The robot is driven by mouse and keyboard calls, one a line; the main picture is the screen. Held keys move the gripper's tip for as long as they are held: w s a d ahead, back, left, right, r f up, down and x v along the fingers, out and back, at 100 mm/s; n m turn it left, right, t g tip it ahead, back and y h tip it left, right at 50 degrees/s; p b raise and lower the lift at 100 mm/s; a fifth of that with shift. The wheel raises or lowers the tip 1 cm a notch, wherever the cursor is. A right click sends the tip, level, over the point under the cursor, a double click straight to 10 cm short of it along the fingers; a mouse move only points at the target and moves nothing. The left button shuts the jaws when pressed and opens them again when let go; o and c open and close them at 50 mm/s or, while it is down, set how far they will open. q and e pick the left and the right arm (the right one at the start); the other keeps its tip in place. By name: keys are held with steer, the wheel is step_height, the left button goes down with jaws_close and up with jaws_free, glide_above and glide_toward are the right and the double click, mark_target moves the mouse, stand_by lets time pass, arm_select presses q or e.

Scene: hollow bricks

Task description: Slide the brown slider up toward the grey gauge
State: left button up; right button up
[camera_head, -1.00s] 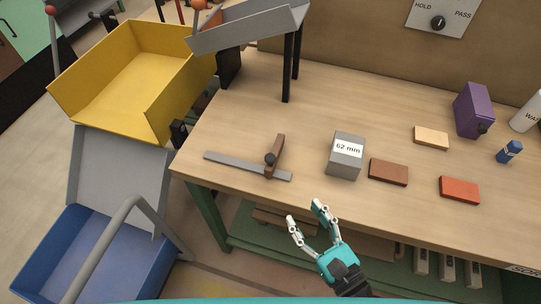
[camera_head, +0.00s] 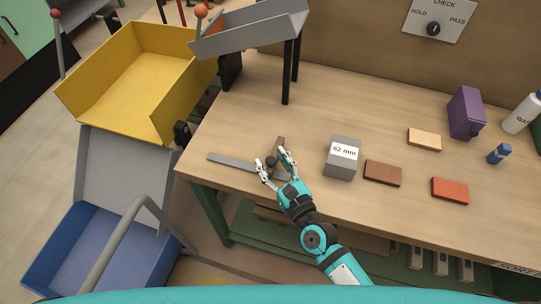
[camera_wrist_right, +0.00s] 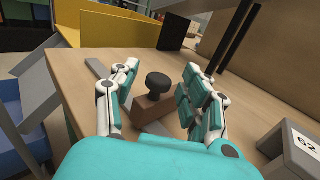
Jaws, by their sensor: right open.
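The brown slider (camera_head: 280,145) with a dark round knob lies across a flat grey rail (camera_head: 232,161) near the table's front left edge. The right wrist view shows the brown slider (camera_wrist_right: 150,108) and its black knob (camera_wrist_right: 158,84) between the fingers. The grey gauge block (camera_head: 342,158), labelled 62 mm, stands to the right of the slider. It shows partly in the right wrist view (camera_wrist_right: 292,152). My left gripper is out of view.
Brown (camera_head: 382,173), orange (camera_head: 450,190) and tan (camera_head: 424,139) bricks lie right of the gauge. A grey chute (camera_head: 250,30) on dark legs stands behind; a yellow bin (camera_head: 130,75) is at left.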

steer(key=shift+w+a, duration=0.25)
steer(key=shift+w, duration=0.2)
jaws_close()
